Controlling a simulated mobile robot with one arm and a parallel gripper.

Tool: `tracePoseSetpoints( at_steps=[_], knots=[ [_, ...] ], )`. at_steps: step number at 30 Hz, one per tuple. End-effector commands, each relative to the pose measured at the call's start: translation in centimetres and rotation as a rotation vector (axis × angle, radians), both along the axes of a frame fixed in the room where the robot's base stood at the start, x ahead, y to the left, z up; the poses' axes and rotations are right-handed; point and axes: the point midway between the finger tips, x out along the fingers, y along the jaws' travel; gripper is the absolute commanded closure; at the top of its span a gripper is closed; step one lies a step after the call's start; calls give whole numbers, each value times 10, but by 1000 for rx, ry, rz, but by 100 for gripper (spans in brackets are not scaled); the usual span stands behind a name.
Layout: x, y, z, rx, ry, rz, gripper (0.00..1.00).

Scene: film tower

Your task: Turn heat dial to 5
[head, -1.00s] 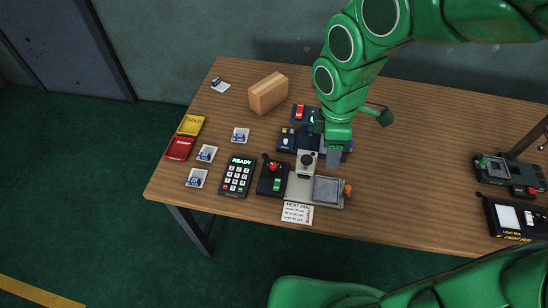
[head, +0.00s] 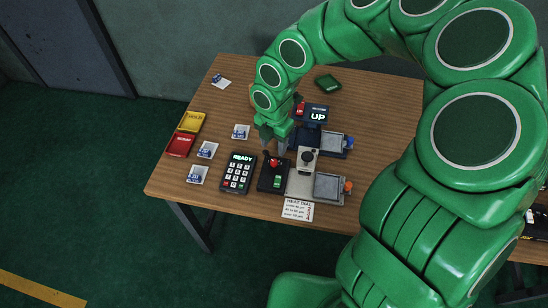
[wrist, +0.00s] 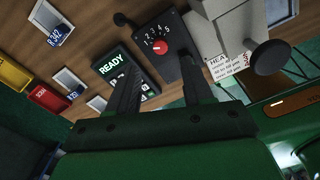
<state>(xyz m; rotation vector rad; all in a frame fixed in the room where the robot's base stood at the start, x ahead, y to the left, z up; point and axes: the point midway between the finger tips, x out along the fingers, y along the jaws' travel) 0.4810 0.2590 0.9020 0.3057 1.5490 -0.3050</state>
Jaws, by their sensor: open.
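The heat dial is a red knob (wrist: 158,48) on a dark box (head: 268,184). In the wrist view white numbers 1 to 5 arc around the knob; which number it points at is too small to tell. My gripper (head: 274,149) is open and empty, at the back edge of the dial box. In the wrist view its two dark fingers (wrist: 161,84) stand apart, with the dial box seen beyond and between them. No contact with the knob shows.
A keypad reading READY (head: 238,174) is left of the dial box. A grey machine with a black knob (head: 307,157) stands right of it. A HEAT DIAL note (head: 298,209) lies in front. Red (head: 180,145) and yellow (head: 192,122) trays are at the left edge.

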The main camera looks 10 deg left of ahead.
Motion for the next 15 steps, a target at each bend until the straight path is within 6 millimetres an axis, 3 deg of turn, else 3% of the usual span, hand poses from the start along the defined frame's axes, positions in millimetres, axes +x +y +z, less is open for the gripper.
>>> tracePoseSetpoints(
  at_steps=[8, 15],
  knots=[
    [0, -1, -18, -4, 1, -3, 49],
    [-1, -2, -47, -3, 2, -3, 49]
  ],
)
